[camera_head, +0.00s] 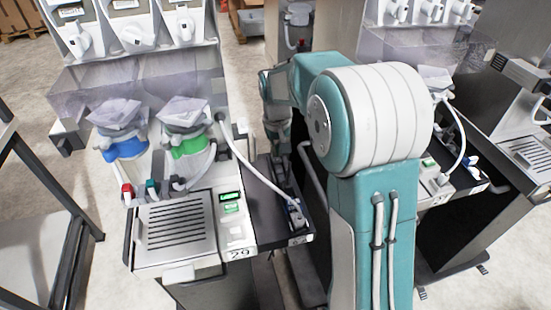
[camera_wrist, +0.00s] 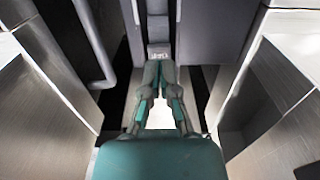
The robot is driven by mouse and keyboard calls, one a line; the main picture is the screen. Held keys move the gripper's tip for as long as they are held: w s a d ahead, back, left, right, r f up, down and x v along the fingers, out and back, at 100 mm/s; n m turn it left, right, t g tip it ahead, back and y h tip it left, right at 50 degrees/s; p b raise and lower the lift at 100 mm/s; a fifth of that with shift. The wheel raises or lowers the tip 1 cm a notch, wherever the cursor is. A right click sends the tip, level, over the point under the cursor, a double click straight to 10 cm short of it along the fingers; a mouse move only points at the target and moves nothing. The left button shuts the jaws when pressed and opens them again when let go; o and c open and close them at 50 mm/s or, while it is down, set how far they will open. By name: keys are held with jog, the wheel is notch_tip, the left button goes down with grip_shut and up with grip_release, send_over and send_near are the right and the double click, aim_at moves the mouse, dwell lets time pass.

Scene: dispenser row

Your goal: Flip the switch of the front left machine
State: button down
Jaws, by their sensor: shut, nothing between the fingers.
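The front left machine (camera_head: 180,235), marked 29, stands left of my arm in the head view. It has a slotted tray, a green display (camera_head: 231,197) and a dark side ledge (camera_head: 272,212). A small blue-and-white fitting (camera_head: 295,213) sits at the ledge's front end; I cannot tell whether it is the switch. My gripper (camera_wrist: 160,66) is shut and empty in the wrist view. Its fingertips overlap the lower edge of a small pale marked plate (camera_wrist: 158,52) between dark panels; contact cannot be told. In the head view my arm hides the fingertips.
A white cable (camera_head: 255,170) arches over the ledge. Another machine (camera_head: 440,190) stands right of my arm. In the wrist view, grey walls flank the gripper on both sides, and a pale pipe (camera_wrist: 95,45) runs at left.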

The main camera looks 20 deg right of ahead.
aim_at(277, 160)
jog(key=shift+f, duration=1.1)
dwell(0.6)
jog(key=shift+r, duration=3.55)
jog(key=shift+s+r, duration=0.15)
jog(key=shift+r, duration=0.05)
jog(key=s+r+t, duration=0.3)
jog(key=s+r, duration=0.5)
jog(key=s, duration=0.6)
jog(key=s+t, duration=0.2)
jog(key=s, duration=1.1)
jog(key=shift+f+t, duration=0.3)
jog(key=shift+f, duration=0.15)
